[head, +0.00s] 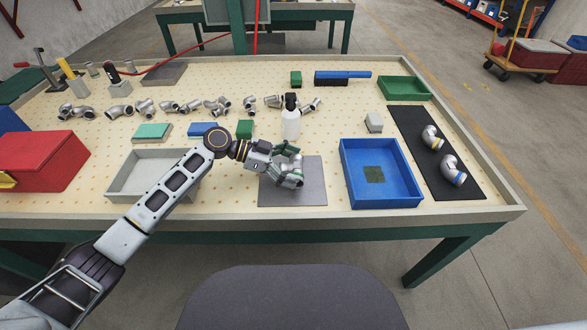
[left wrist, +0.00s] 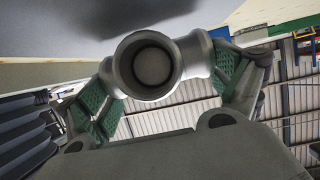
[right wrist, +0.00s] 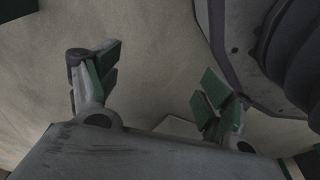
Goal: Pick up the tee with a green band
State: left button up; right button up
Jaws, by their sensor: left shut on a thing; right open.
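A silver-grey pipe tee (head: 290,178) is held by my left gripper (head: 283,163) at the grey mat (head: 292,194) near the table's front edge. I cannot tell whether it touches the mat. In the left wrist view the tee (left wrist: 165,62) sits between the green finger pads, with one round opening facing the camera. A green band on it cannot be told clearly from the green pads. My right gripper (right wrist: 158,82) is open and empty in the right wrist view, above a plain floor; it does not show in the head view.
A blue tray (head: 404,200) stands right of the mat, and a grey tray (head: 120,190) left. A black mat (head: 455,194) bears two banded fittings at the far right. A white bottle (head: 291,125) stands behind the gripper. Several loose fittings (head: 218,106) lie farther back.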

aim_at(294, 165)
pick_arm(q)
notch_tip(294, 165, up, 8)
jog(key=shift+f+p, duration=0.1)
jog(key=shift+p, duration=0.2)
jog(key=shift+r, duration=0.5)
pick_arm(e)
jog(key=shift+s+d+f, duration=0.25)
jog(key=shift+d+f, duration=0.05)
jog(key=shift+f, duration=0.15)
jog(key=shift+s+d+f, duration=0.2)
jog(key=shift+d+f, duration=0.05)
jog(key=shift+f, duration=0.15)
jog(key=shift+s, duration=0.1)
